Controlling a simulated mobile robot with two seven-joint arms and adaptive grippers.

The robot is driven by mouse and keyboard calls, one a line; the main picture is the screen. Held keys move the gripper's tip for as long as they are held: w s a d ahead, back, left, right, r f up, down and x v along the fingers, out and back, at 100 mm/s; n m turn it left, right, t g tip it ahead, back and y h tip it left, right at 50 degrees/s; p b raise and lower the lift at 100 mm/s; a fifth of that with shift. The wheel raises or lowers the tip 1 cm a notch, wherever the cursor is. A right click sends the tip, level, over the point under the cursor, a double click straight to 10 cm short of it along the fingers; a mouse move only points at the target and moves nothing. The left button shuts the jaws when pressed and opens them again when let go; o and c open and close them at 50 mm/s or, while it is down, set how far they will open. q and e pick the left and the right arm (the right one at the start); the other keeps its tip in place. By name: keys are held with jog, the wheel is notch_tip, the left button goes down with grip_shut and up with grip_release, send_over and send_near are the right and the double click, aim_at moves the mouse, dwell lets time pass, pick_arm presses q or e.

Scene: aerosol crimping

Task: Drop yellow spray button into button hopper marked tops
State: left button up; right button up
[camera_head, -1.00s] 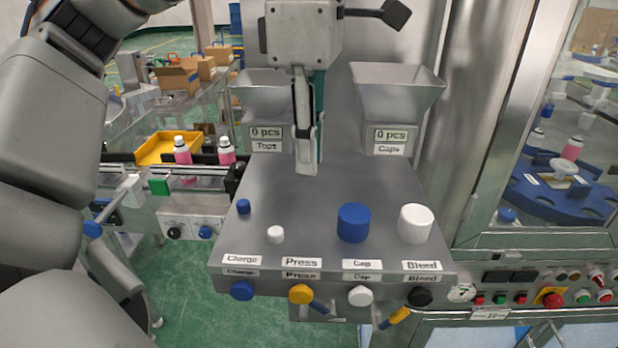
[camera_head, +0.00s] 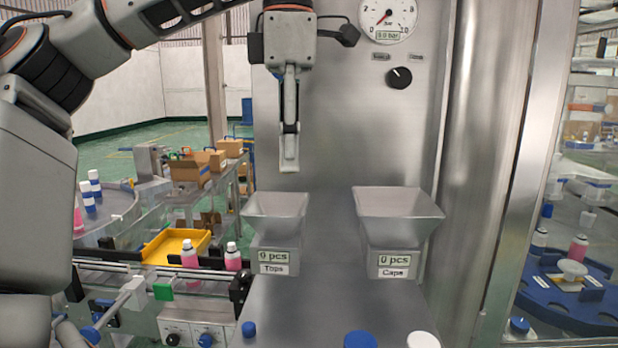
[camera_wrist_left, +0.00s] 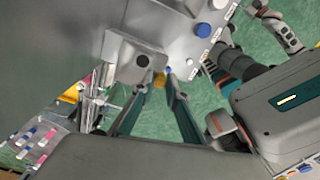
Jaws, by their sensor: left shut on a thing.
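My left gripper (camera_head: 289,168) points straight down above and slightly right of the middle of the Tops hopper (camera_head: 276,222), clear of its rim. In the left wrist view, my left gripper (camera_wrist_left: 166,82) is shut on the small yellow spray button (camera_wrist_left: 160,79) at its fingertips. The button is hidden in the head view. The Tops hopper is a grey metal funnel, open at the top, with a display reading 0 pcs. It also shows beyond the fingers in the left wrist view (camera_wrist_left: 122,62).
The Caps hopper (camera_head: 400,210), also at 0 pcs, stands to the right. A steel panel (camera_head: 335,120) with a gauge (camera_head: 388,18) rises behind. Blue and white parts stand on the steel table (camera_head: 300,315). A yellow tray (camera_head: 176,246) and pink bottles are at left.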

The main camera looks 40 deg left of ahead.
pick_arm(q)
jog(key=shift+n, duration=0.8)
jog(key=shift+w+a+f, duration=0.15)
jog(key=shift+a+f, duration=0.4)
jog(key=shift+f, duration=0.5)
jog(key=shift+w+a+f, duration=0.2)
jog(key=shift+a+f, duration=0.35)
jog(key=shift+f, duration=0.5)
jog(key=shift+w+a+f, duration=0.15)
jog(key=shift+a+f, duration=0.4)
jog(key=shift+f, duration=0.5)
jog(key=o, duration=0.7)
jog(key=s+d+r, duration=0.1)
jog(key=s, duration=0.1)
jog(key=s+d+r, duration=0.1)
jog(key=s+d, duration=0.1)
jog(key=s, duration=0.1)
jog(key=s+d+r, duration=0.1)
jog(key=s+r, duration=0.1)
jog(key=shift+s+d, duration=0.35)
